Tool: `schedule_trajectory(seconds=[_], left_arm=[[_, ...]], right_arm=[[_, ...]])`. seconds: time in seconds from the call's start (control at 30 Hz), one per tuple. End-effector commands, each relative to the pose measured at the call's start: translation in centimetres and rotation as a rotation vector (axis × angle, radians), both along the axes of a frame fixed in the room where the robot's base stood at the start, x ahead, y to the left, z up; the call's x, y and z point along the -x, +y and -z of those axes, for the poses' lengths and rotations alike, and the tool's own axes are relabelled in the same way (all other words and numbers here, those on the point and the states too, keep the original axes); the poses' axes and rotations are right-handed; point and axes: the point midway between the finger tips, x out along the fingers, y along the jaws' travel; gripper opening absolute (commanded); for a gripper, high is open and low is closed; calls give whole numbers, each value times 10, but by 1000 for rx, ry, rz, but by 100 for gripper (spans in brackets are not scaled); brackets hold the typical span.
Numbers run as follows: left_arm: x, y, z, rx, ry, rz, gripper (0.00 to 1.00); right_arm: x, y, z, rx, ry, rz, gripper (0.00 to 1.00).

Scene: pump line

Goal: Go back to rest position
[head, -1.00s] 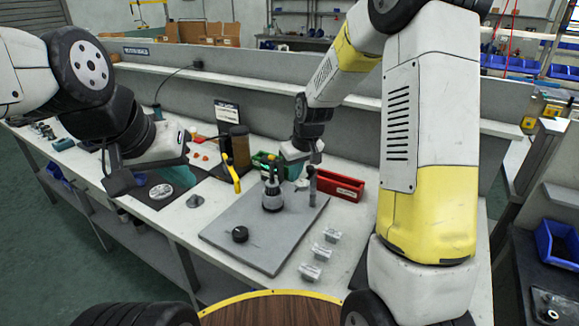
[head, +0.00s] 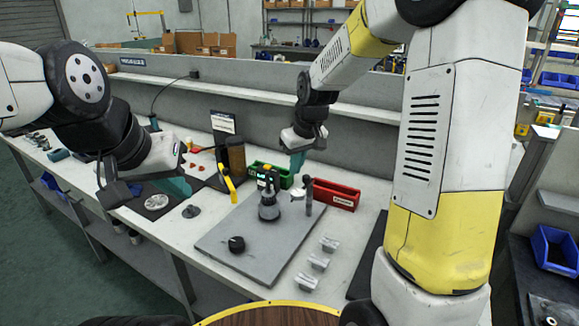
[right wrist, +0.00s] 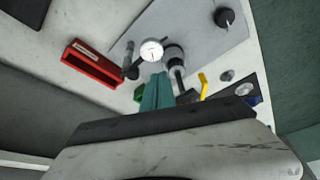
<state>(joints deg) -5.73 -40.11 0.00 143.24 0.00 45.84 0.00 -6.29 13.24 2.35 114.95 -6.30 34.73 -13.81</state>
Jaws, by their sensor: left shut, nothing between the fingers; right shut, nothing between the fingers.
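My left gripper (head: 175,187) is on the left of the head view, above the left part of the bench. It is shut and empty. My right gripper (head: 297,162) hangs above the back of the grey plate (head: 222,250), behind the black and silver pump part (head: 268,205). It is shut and empty; its teal fingers also show together in the right wrist view (right wrist: 157,92). A stand with a round dial gauge (right wrist: 151,50) is on the plate near the pump part. A black knob (head: 236,244) sits at the plate's front left.
A red bin (head: 335,196) and a green bin (head: 283,178) stand behind the plate. A yellow-handled tool (head: 228,183) and a brown cylinder (head: 236,156) stand to the left. A low bench wall (head: 270,115) runs behind.

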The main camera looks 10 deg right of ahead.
Motion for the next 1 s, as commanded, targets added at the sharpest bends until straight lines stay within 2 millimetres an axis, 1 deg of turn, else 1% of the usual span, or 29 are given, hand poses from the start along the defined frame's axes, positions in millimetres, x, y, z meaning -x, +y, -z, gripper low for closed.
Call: schedule_trajectory(seconds=[0.27,0.37,0.43,0.57,0.6,0.7,0.83,1.0], left_arm=[[0,0,0,0,0,0,0],[0,0,0,0,0,0,0],[0,0,0,0,0,0,0],[0,0,0,0,0,0,0],[0,0,0,0,0,0,0],[0,0,0,0,0,0,0],[0,0,0,0,0,0,0],[0,0,0,0,0,0,0]], right_arm=[[1,0,-2,-1,-4,2,0],[10,-4,-14,-6,-14,17,0],[22,-9,-27,-15,-26,39,0],[56,-20,-58,-39,-53,94,0],[68,-24,-66,-48,-61,113,0],[98,-31,-84,-69,-81,157,0],[138,-40,-101,-103,-107,214,0],[188,-48,-112,-150,-138,283,0]])
